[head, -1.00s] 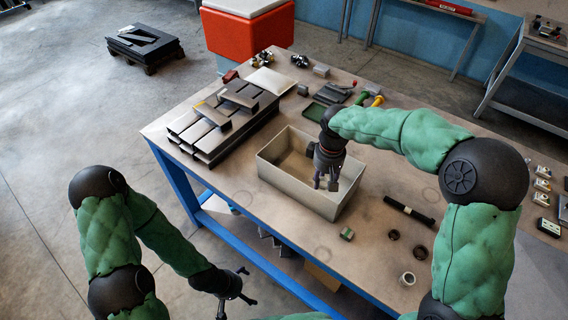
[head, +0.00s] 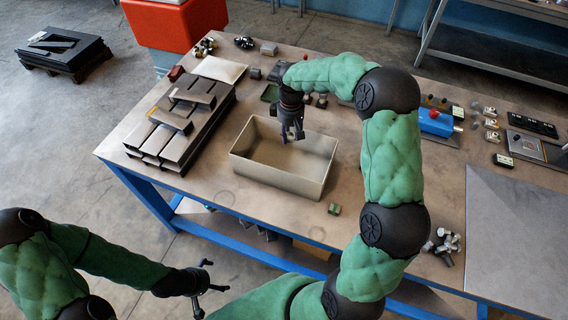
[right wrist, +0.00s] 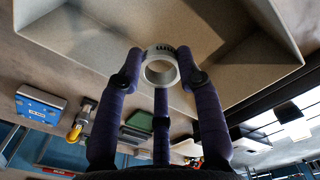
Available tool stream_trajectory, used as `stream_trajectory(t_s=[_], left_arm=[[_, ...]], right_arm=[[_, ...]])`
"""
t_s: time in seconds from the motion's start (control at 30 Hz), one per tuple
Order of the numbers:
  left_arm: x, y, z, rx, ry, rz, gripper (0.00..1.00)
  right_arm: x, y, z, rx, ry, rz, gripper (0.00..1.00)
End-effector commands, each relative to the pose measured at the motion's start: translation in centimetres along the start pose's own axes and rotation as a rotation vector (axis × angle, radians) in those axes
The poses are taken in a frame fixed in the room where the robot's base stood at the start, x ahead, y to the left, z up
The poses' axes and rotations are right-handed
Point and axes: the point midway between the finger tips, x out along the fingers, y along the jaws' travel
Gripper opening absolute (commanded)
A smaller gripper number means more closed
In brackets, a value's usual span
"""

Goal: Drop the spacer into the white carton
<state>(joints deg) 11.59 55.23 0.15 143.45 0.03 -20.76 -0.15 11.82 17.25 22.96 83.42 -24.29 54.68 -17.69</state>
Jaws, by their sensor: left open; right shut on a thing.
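The carton (head: 262,175) is an open off-white box on the table, left of the middle in the head view. My right gripper (head: 291,136) points down over the carton's inside, toward its far side. In the right wrist view, the gripper (right wrist: 160,75) is shut on a pale grey ring, the spacer (right wrist: 160,49), held between dark fingers. The ring is hardly visible in the head view. Pale carton surfaces fill the upper part of the wrist view. My left gripper (head: 213,277) is open and empty, low in front of the table.
Stacked grey metal bars (head: 178,122) lie left of the carton. A small green block (head: 334,209) lies just in front of it. A grey plate (head: 515,240) covers the right front. My right arm hides part of the table.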

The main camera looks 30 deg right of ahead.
Motion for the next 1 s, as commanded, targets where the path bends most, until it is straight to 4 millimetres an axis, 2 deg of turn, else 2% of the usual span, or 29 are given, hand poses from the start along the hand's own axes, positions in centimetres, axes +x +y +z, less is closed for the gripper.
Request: stream_trajectory(t_s=[0.03,0.23,0.6,0.63,0.7,1.0], left_arm=[[0.7,-0.3,0.0,0.0,0.0,0.0,1.0],[1.9,-0.7,-0.1,0.0,0.001,0.0,1.0],[2.0,-0.7,-0.1,0.0,0.001,0.0,1.0],[2.0,-0.7,-0.1,0.0,0.001,0.0,1.0],[2.0,-0.7,-0.1,0.0,0.001,0.0,1.0],[2.0,-0.7,-0.1,0.0,0.001,0.0,1.0]], right_arm=[[1.0,0.0,0.0,0.0,-0.001,0.0,0.02],[2.9,0.0,0.0,0.0,0.0,0.0,0.02],[3.2,0.0,0.0,0.0,0.001,0.001,0.02],[3.2,0.0,0.0,0.0,0.001,0.001,0.45],[3.2,0.0,0.0,0.0,0.001,0.001,0.64],[3.3,0.0,0.0,0.0,0.0,0.0,0.64]])
